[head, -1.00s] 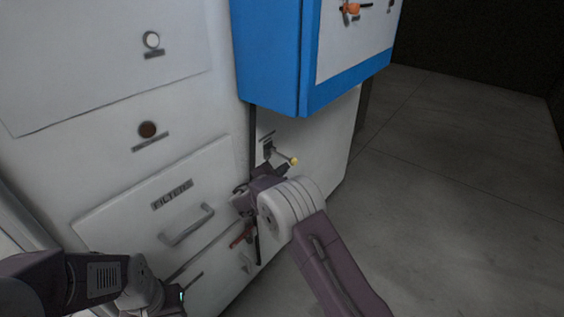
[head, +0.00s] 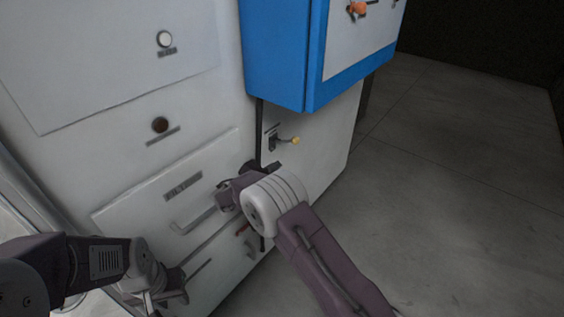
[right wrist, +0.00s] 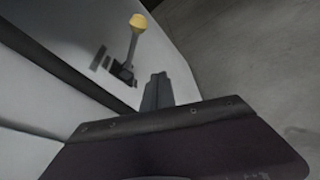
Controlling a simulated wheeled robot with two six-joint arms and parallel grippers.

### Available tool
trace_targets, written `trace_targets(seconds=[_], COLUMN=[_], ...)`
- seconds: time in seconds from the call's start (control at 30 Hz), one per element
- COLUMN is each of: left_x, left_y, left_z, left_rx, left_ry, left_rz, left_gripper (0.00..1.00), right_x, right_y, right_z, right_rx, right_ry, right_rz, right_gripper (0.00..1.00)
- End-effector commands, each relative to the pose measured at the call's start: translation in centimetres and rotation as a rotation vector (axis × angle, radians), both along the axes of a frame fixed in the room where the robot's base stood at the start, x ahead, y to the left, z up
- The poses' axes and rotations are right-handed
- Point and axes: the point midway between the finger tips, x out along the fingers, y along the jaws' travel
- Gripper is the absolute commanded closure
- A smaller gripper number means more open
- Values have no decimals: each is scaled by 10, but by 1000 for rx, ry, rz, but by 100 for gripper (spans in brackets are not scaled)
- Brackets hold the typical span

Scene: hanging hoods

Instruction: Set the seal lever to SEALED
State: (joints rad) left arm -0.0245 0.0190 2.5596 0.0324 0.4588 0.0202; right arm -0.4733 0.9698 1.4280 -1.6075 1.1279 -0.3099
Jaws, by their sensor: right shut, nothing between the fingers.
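The seal lever (head: 286,140) has a yellow knob and a dark base on the white panel below the blue cabinet. In the head view it sticks out to the right, about level. In the right wrist view the lever (right wrist: 132,48) points up from its base. Small grey label plates beside it are too small to read. My right gripper (head: 273,168) is just below the lever, shut and empty. In the right wrist view its fingers (right wrist: 157,84) are close to the lever's base, apart from the knob. My left gripper (head: 160,298) is low at the left; its fingers are unclear.
The blue cabinet (head: 275,55) overhangs the lever panel. A drawer marked FILTERS (head: 150,190) with a bar handle is at the left, near my right wrist. A white button (head: 164,39) and a brown button (head: 160,125) are above it. The floor at the right is clear.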

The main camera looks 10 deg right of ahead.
Motion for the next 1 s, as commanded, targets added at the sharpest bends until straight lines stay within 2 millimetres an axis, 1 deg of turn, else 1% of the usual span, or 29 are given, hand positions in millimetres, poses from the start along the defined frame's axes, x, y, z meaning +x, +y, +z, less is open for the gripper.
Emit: trace_targets(seconds=[0.03, 0.2, 0.3, 0.43, 0.87, 0.93, 0.97, 1.0], left_x=[0, 0, 0, 0, 0, 0, 0, 0], left_y=[0, 0, 0, 0, 0, 0, 0, 0], left_z=[7, 13, 14, 15, 14, 14, 14, 15], left_rx=[0, 0, 0, 0, 0, 0, 0, 0], left_ry=[0, 0, 0, 0, 1, 0, 1, 1], left_rz=[0, 0, 0, 0, 0, 0, 0, 0], left_gripper=[64, 64, 64, 64, 64, 64, 64, 64], right_x=[-8, -28, -35, -39, -39, -38, -36, -32], right_y=[9, 31, 38, 42, 42, 34, 27, 14], right_z=[8, 16, 19, 20, 20, 20, 25, 39], right_rx=[-2, 0, -1, 0, 0, 0, 5, 20], right_ry=[1, 1, 1, 1, 0, 0, -9, -32], right_rz=[4, 1, 0, -2, -2, -16, -31, -58], right_gripper=[100, 100, 100, 100, 100, 100, 100, 100])
